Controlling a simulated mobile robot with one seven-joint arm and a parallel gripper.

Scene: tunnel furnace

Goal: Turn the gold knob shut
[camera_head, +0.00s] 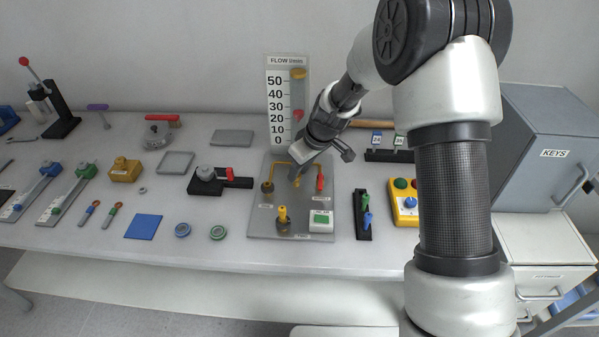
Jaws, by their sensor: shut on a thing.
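A grey panel (258,226) lies on the table with a gold pipe (281,163) across it. My gripper (298,176) reaches down over the middle of the panel and is shut on the gold knob (297,183). Most of the knob is hidden by the fingers, so I cannot tell how far it is turned.
Close to my gripper on the panel are a red handle (320,182), a brown-gold knob (267,187), a yellow handle (283,214) and a green-and-white box (321,220). A black rack with blue and green handles (366,218) stands right of the panel.

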